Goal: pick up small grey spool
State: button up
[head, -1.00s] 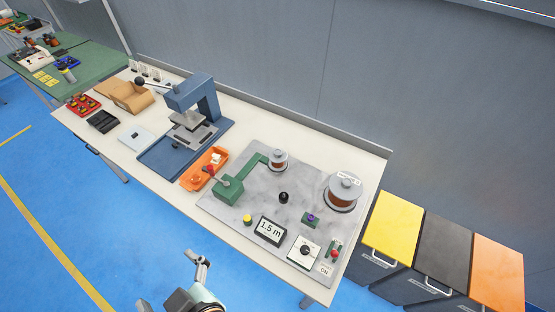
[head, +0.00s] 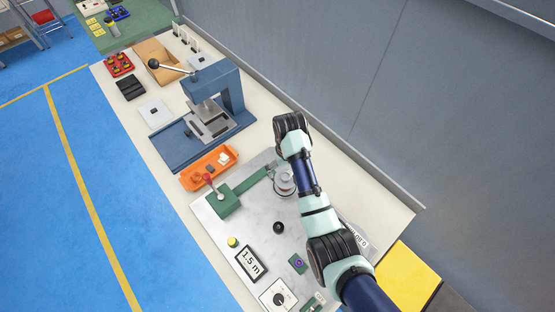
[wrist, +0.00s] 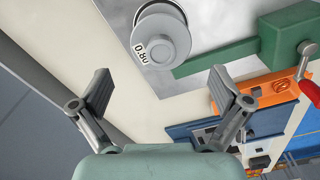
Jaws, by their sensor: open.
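The small grey spool (head: 284,184) sits on the grey winder plate (head: 240,222), at the end of the green arm, partly covered by my arm in the head view. In the wrist view the spool (wrist: 162,42) is at the top centre, with a grey flange marked 0.80. My gripper (wrist: 163,90) is open and empty, its two fingers spread wide below the spool in that picture. The spool is not between the fingers. In the head view my gripper is mostly hidden behind my arm.
A green arm and block (head: 225,203) with a red-tipped lever stand beside the spool. An orange tray (head: 208,168) and a blue press (head: 222,92) are further left. A black knob (head: 278,227) stands on the plate. My arm covers most of the large spool.

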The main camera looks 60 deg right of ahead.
aim_at(286, 177)
jog(key=shift+s+d+f, duration=0.2)
jog(key=shift+s, duration=0.05)
jog(key=shift+a+f, duration=0.15)
jog(key=shift+a, duration=0.1)
jog(key=shift+a+f+b, duration=0.25)
jog(key=shift+f+b, duration=0.05)
jog(key=shift+f, duration=0.8)
jog(key=shift+w+d+f+b, duration=0.15)
jog(key=shift+f+b, duration=0.5)
jog(key=shift+f, duration=2.05)
jog(key=c, duration=1.2)
jog(key=shift+o, duration=0.2)
jog(key=shift+r, duration=0.1)
notch_tip(286, 177, up, 20)
jog(key=p, duration=0.9)
